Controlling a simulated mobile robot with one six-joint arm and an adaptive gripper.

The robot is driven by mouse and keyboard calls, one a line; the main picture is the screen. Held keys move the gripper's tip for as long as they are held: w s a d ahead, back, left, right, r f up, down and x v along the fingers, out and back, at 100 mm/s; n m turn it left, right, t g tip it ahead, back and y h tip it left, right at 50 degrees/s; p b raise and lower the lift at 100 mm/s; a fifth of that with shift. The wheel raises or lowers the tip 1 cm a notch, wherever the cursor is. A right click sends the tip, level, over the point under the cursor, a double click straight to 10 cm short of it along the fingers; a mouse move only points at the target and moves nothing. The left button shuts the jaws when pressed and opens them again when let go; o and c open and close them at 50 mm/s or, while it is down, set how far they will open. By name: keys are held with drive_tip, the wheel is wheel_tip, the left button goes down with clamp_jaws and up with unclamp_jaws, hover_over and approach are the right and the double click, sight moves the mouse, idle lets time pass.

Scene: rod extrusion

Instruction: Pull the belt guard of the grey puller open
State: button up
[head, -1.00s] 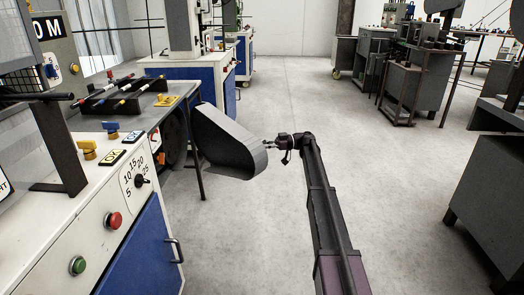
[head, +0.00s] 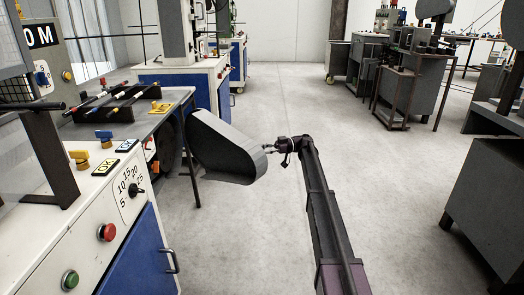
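The grey belt guard (head: 225,150) is a rounded, elongated cover in the middle left of the head view. It stands out at an angle from the side of the machine with the blue and white front, and a dark pulley (head: 166,148) shows behind it. My gripper (head: 268,148) is at the guard's right end, at the tip of my dark arm. It is small here, and its fingers appear to touch or nearly touch the guard's edge. I cannot tell whether they are closed on it.
The control panel (head: 120,190) with red and green buttons is at the left front. A table with rods (head: 115,98) lies behind it. Grey machines (head: 410,90) stand at the right. The floor (head: 390,190) between is clear.

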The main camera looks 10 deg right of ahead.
drive_tip(key=shift+w, duration=0.1)
drive_tip(key=w+d, duration=0.1)
drive_tip(key=d, duration=0.6)
drive_tip(key=shift+w+d, duration=0.15)
drive_tip(key=shift+w, duration=0.1)
idle(0.4)
